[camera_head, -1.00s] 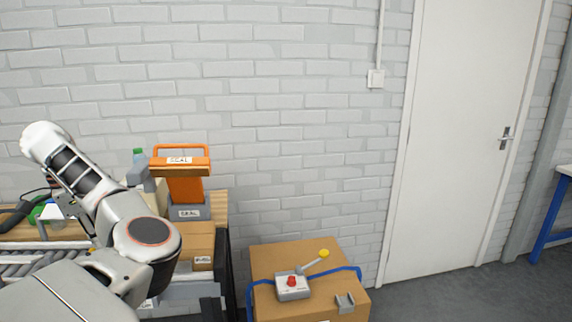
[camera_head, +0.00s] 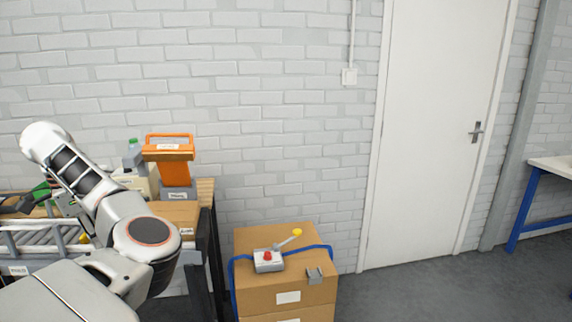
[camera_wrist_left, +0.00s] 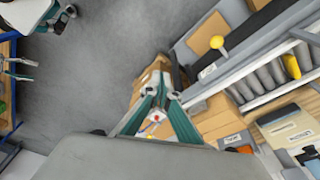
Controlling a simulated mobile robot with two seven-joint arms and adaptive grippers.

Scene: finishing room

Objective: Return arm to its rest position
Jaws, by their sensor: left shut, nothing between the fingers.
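My left arm (camera_head: 117,215) comes in from the left in the head view, bent, with its pale upper links raised beside the bench. Its gripper cannot be made out clearly there. In the left wrist view my left gripper (camera_wrist_left: 162,88) shows its teal fingers converging, shut and empty. Behind the fingers, cardboard boxes and the floor are visible below.
An orange-handled sealer (camera_head: 175,165) stands on the bench near my left arm. A roller conveyor (camera_head: 40,237) is at left. Stacked cardboard boxes (camera_head: 255,292) carry a red-button control box (camera_head: 268,262). A door (camera_head: 430,130) and clear floor (camera_head: 430,295) lie right.

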